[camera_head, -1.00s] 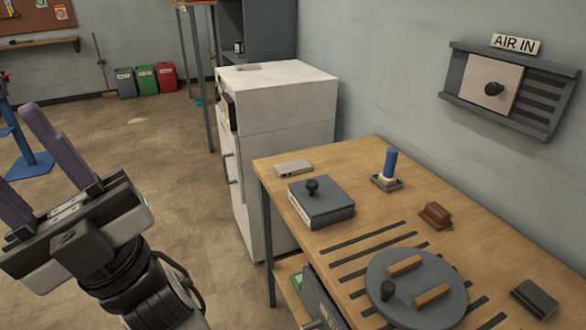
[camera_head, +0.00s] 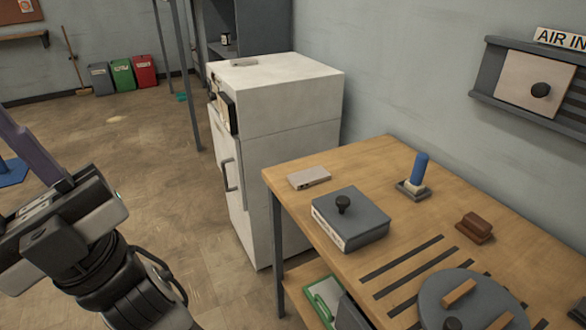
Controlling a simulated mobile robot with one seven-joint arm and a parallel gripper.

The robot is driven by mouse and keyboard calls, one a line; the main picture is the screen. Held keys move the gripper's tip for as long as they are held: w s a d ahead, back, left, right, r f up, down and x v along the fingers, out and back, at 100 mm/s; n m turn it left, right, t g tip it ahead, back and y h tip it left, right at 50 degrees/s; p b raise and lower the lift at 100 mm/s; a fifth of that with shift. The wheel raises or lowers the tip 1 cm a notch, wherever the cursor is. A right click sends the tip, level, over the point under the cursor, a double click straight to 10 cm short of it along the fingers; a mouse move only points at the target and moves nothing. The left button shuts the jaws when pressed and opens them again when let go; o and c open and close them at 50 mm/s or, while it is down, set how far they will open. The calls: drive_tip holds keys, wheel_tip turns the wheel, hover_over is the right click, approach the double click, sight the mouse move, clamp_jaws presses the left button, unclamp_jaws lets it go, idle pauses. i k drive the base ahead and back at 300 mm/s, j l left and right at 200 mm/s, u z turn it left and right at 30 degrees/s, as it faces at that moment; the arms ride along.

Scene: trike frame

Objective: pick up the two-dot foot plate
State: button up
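No dots can be made out on any plate, so I cannot tell which is the two-dot foot plate. A small light-grey plate (camera_head: 309,177) lies flat at the workbench's far left corner. Another small, flat greyish piece (camera_head: 244,61) lies on top of the white cabinet (camera_head: 292,95). My gripper (camera_head: 32,150) is at the left edge, raised over the floor, well apart from both. One finger shows and the other is cut off; the fingers look spread, with nothing seen between them.
The wooden workbench (camera_head: 288,200) holds a grey box with a black knob (camera_head: 350,218), a blue peg on a base (camera_head: 418,172), a brown block (camera_head: 475,227) and a round grey disc (camera_head: 440,295). The white cabinet stands just behind it. Floor to the left is open.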

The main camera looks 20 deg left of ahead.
sight(304, 178)
drive_tip(key=i+j, duration=0.15)
drive_tip(key=j, duration=0.25)
drive_tip(key=i+j, duration=0.15)
drive_tip(key=j, duration=0.2)
drive_tip(key=i+j, duration=0.1)
drive_tip(key=j, duration=0.3)
drive_tip(key=i+j, duration=0.15)
drive_tip(key=j, duration=0.2)
drive_tip(key=i+j, duration=0.15)
drive_tip(key=j, duration=0.25)
drive_tip(key=i+j, duration=0.15)
drive_tip(key=j, duration=0.2)
drive_tip(key=i+j, duration=0.1)
drive_tip(key=j, duration=0.3)
drive_tip(key=i+j, duration=0.15)
drive_tip(key=j, duration=0.2)
drive_tip(key=i+j+z, duration=0.1)
drive_tip(key=j+z, duration=0.45)
drive_tip(key=j, duration=0.15)
drive_tip(key=z, duration=1.35)
drive_tip(key=i+z, duration=0.15)
drive_tip(key=i, duration=0.4)
